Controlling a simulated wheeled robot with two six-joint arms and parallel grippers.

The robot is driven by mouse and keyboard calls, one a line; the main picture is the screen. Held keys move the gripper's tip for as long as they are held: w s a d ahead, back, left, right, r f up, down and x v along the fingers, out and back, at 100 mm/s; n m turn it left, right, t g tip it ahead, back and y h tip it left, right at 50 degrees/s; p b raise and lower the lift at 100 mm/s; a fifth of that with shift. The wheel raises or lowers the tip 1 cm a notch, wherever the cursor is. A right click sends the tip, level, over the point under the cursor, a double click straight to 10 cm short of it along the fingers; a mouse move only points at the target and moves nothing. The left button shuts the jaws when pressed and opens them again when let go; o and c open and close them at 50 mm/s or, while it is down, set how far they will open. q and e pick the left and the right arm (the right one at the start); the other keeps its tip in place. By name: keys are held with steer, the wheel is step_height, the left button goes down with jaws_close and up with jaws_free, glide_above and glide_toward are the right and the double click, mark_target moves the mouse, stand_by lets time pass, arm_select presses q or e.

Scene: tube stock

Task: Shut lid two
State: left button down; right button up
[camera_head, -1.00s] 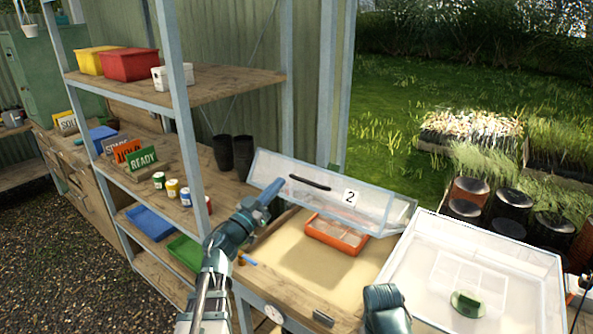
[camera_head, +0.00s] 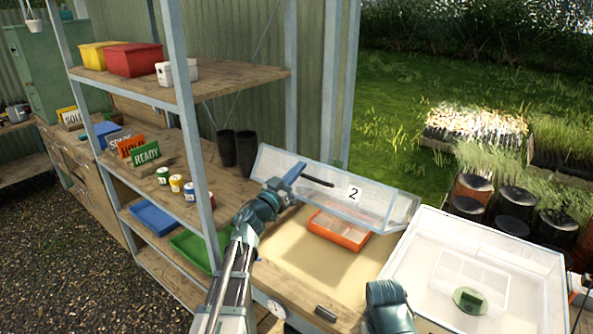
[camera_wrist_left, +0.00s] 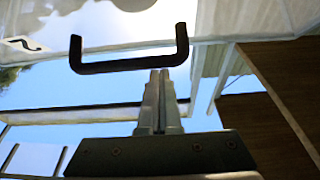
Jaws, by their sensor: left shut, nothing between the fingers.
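Lid two (camera_head: 335,203) is a clear framed lid that stands raised and tilted at the back of the sandy wooden box (camera_head: 290,250). It carries a white label with a 2 (camera_head: 355,193) and a black bar handle (camera_head: 319,183). My left gripper (camera_head: 297,171) is shut and empty in front of the lid, by the left end of the handle in the head view. In the left wrist view the handle (camera_wrist_left: 130,63) lies just beyond my fingertips (camera_wrist_left: 159,76); I cannot tell whether they touch. My right gripper is not in view.
An orange tray (camera_head: 338,231) sits inside the box. A second, white-framed clear lid (camera_head: 410,255) is down at the right, with a green item (camera_head: 468,299) on or under it. A shelf rack with posts (camera_head: 192,140) stands close on the left.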

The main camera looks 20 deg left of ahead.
arm_select(q)
steer(key=shift+s+f+b, duration=0.25)
steer(key=shift+f+b, duration=0.1)
steer(key=shift+f, duration=0.25)
steer(key=shift+a, duration=0.1)
